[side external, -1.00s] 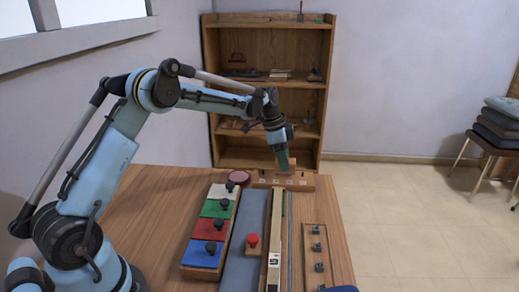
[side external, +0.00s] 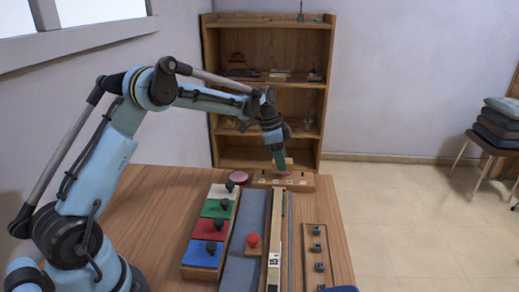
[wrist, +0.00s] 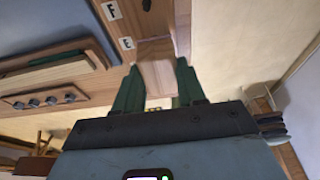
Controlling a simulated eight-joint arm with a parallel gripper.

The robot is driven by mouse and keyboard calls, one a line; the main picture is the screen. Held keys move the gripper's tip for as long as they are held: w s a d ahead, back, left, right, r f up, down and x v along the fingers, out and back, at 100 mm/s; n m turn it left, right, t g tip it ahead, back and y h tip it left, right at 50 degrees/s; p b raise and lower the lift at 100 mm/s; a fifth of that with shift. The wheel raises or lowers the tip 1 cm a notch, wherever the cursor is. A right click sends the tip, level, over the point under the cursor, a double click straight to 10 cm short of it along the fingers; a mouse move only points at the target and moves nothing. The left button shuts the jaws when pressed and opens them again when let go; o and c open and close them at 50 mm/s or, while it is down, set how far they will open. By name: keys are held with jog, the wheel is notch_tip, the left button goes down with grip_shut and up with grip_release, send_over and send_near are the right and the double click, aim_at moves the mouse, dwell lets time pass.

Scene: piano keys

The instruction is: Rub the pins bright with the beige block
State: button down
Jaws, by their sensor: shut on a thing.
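My gripper (side external: 281,163) has green fingers and is over the wooden strip (side external: 265,183) with lettered tags at the far end of the table. In the wrist view my gripper (wrist: 157,88) is shut on the beige block (wrist: 156,66), which sits between both fingers. The block's far end is close to the lettered strip (wrist: 127,42); I cannot tell whether it touches. One dark pin (wrist: 146,5) shows on the strip at the top of the wrist view. Other pins on the strip are too small to judge for brightness.
Left of centre is a board with white, green (side external: 217,208), red and blue blocks with dark knobs. A board with several dark pegs (side external: 317,247) lies at the right. A round reddish disc (side external: 238,177) is beside the lettered strip.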

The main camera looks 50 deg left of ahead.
jog(key=shift+s+a, duration=1.4)
jog(key=shift+a, duration=0.05)
jog(key=shift+w+d, duration=2.95)
jog(key=shift+d, duration=0.05)
jog(key=shift+s+a, duration=3)
jog(key=shift+a, duration=0.05)
notch_tip(320, 180, up, 8)
jog(key=shift+d, duration=0.1)
jog(key=shift+r, duration=0.1)
jog(key=s+d+r+n+y, duration=0.1)
jog(key=s+d+r+n, duration=0.1)
jog(key=s+d+n, duration=0.2)
jog(key=s+d+r+n+t+y, duration=0.1)
jog(key=s+d+r+n, duration=0.2)
jog(key=s+d, duration=0.6)
jog(key=shift+s+d+n, duration=0.2)
jog(key=shift+s+n, duration=0.8)
jog(key=shift+s, duration=1.1)
